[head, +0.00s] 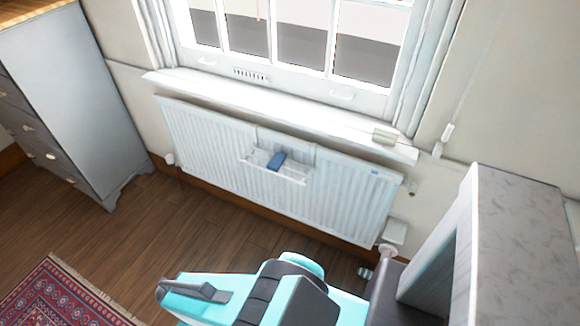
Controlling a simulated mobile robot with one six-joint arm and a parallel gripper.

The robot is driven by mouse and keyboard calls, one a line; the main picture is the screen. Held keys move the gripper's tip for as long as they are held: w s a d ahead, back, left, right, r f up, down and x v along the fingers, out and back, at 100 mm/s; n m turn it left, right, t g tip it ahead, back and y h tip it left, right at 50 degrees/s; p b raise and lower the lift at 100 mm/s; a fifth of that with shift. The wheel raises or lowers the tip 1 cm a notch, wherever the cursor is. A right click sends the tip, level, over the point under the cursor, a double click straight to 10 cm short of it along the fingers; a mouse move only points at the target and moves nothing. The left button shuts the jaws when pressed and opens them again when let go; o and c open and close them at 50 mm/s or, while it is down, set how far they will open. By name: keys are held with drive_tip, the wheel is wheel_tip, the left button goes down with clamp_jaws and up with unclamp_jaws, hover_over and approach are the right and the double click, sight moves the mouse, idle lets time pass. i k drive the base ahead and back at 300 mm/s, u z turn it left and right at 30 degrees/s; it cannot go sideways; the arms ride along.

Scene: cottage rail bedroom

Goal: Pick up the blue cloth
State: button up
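A small blue cloth (276,161) lies folded on a white wire rack (292,177) that hangs on the front of the white radiator (215,150) under the window. Nothing covers the cloth in the head view. My arm shows in cyan and dark grey at the bottom, well in front of the radiator and apart from the cloth. I cannot make out gripper fingers in this view.
A windowsill (275,108) juts out above the radiator, with a small pale box (384,136) on it. A grey chest of drawers (75,90) stands at left. A grey-topped white unit (515,230) stands close at right. Wooden floor (190,225) before the radiator is clear; a red rug (60,295) lies lower left.

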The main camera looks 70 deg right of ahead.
sight(276, 162)
drive_tip(key=z, duration=0.15)
drive_tip(key=k, duration=0.5)
drive_tip(key=u, duration=0.7)
drive_tip(key=k, duration=0.6)
drive_tip(key=u, duration=0.95)
